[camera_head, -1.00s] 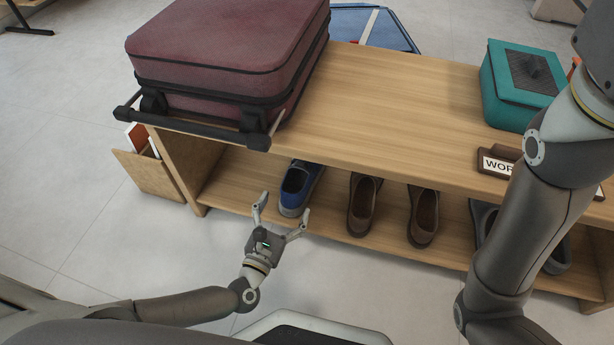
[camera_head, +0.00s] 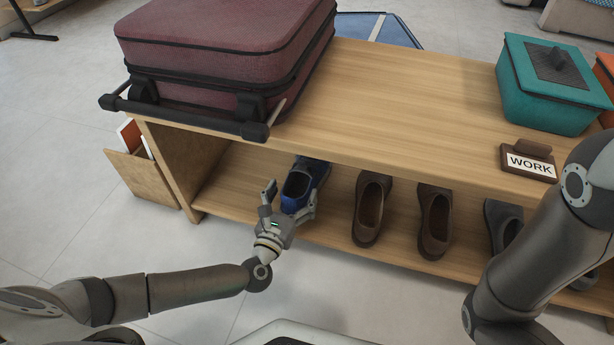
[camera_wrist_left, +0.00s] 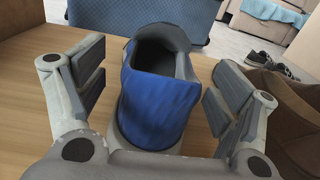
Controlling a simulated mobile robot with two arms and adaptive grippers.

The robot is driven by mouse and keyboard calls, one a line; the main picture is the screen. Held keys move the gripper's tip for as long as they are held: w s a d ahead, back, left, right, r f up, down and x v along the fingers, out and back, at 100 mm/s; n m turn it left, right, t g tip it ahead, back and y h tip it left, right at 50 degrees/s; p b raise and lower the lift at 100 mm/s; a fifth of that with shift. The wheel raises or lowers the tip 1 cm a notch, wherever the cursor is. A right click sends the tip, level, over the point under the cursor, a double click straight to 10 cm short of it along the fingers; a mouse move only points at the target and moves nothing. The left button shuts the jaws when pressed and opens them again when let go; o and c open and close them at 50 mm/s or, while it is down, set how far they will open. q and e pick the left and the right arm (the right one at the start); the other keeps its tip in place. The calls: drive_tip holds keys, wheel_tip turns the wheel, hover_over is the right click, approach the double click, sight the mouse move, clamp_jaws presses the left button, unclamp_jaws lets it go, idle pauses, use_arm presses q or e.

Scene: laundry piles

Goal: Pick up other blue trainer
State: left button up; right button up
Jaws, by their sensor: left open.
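In the left wrist view the trainer (camera_wrist_left: 160,105) sits between the open fingers of the left gripper (camera_wrist_left: 157,95), with a gap on both sides. Only the one blue trainer shows. My right arm comes in at the right, but its gripper is out of view.
Brown shoes (camera_head: 370,205) stand to the right of the trainer, then dark grey shoes (camera_head: 503,222). The bench top (camera_head: 410,100) overhangs the shelf. On it are a maroon suitcase (camera_head: 220,50), a teal box (camera_head: 555,85) and a WORK sign (camera_head: 528,162).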

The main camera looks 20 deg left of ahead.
sight(297, 196)
use_arm(q)
drive_tip(key=shift+w+f+b, duration=0.15)
drive_tip(key=shift+w+b, duration=0.45)
drive_tip(key=shift+w, duration=0.95)
drive_tip(key=shift+c, duration=0.4)
drive_tip(key=c, duration=1.3)
